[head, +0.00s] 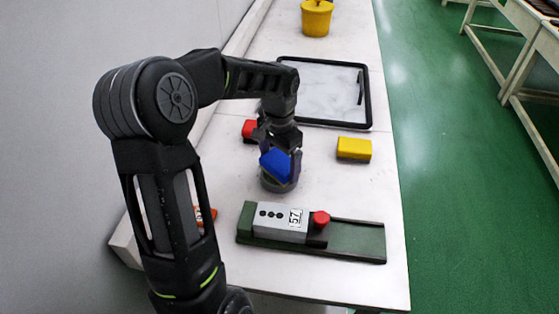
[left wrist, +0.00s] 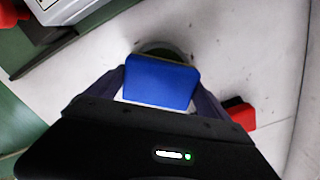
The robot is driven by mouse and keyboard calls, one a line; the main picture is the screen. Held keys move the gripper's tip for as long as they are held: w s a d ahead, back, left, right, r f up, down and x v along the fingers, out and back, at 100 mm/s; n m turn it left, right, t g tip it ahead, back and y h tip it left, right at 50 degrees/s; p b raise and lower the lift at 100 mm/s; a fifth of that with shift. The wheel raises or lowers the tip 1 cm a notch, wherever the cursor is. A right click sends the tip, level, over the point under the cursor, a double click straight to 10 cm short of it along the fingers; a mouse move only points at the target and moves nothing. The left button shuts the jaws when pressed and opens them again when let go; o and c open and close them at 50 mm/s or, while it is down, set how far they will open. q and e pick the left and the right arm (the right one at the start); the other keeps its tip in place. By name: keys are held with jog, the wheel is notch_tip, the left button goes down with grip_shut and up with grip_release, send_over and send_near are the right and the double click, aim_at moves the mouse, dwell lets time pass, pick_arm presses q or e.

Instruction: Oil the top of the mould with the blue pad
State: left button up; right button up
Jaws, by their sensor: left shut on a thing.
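The blue pad (head: 275,164) is held between the fingers of my left gripper (head: 280,158), which is shut on it. The pad also shows in the left wrist view (left wrist: 161,82). It hangs tilted over a round grey dish (head: 279,187), whose rim shows behind the pad in the left wrist view (left wrist: 166,46). I cannot tell whether pad and dish touch. A grey block (head: 275,221), probably the mould, has several dark round spots and a label reading 57. It sits on a green base (head: 358,241) in front of the dish. My right gripper is out of view.
A red knob (head: 320,218) is at the block's right end. A black-rimmed tray (head: 367,107) and a yellow pot (head: 316,18) stand farther back. The front-right table is clear.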

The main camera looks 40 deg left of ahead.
aim_at(279, 161)
pick_arm(q)
jog(key=shift+r+p, duration=2.35)
jog(key=shift+r, duration=1.05)
jog(key=shift+w+a+n, duration=0.1)
jog(key=shift+w+n, duration=0.1)
jog(key=shift+n, duration=0.9)
jog(key=w+d, duration=0.3)
jog(key=d, duration=0.6)
jog(key=w+d+f, duration=0.1)
jog(key=w+d, duration=0.2)
jog(key=d, duration=0.7)
jog(key=shift+w+f, duration=0.3)
jog(key=shift+a, duration=0.1)
